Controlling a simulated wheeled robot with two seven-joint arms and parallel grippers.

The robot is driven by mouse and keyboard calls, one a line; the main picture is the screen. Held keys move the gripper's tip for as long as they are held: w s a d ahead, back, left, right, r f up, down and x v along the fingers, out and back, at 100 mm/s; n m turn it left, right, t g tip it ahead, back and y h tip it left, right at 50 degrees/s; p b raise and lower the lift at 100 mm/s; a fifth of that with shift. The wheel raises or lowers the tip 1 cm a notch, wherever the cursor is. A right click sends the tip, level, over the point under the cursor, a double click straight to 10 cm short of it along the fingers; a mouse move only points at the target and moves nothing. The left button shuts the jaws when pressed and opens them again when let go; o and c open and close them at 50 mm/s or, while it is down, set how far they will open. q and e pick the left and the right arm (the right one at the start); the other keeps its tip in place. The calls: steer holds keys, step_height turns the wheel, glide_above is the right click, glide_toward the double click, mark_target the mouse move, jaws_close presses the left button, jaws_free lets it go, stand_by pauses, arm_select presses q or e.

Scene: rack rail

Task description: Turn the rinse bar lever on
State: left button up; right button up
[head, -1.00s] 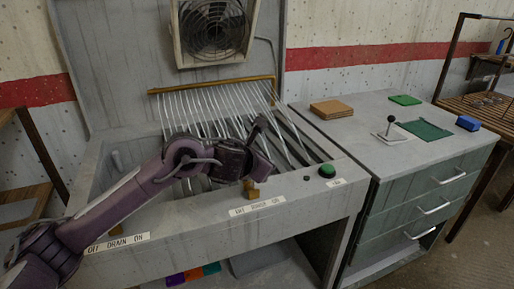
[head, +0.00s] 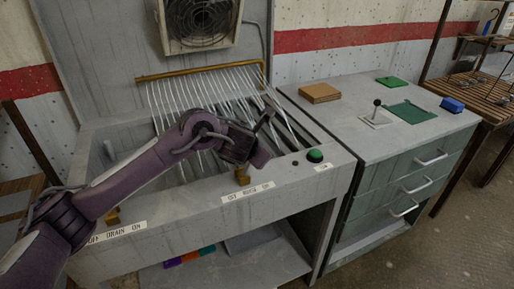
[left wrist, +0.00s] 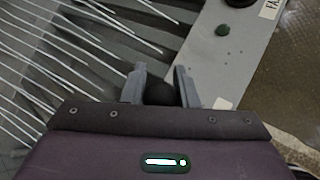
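The rinse lever's brass mount (head: 243,176) shows on the front ledge of the grey sink, just above a label (head: 247,190) that appears to read off, rinse, on. The lever's handle is mostly hidden by my left gripper (head: 266,139), which is just above and right of the mount. In the left wrist view, the left gripper's (left wrist: 160,82) two fingers are apart with a dark rounded thing (left wrist: 160,92) between them. I cannot tell whether that is the lever's handle or whether the fingers touch it. My right gripper is not in view.
A green button (head: 315,155) is on the ledge to the right. A second brass mount (head: 112,216) stands by the drain label (head: 115,234), partly behind my arm. Thin pale rods (head: 215,105) slope over the basin. A green cabinet (head: 400,170) stands right.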

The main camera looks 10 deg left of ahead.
arm_select(q)
steer(key=o, duration=0.4)
steer(key=p+v, duration=0.1)
steer(key=v, duration=0.6)
steer(key=shift+s+r, duration=0.25)
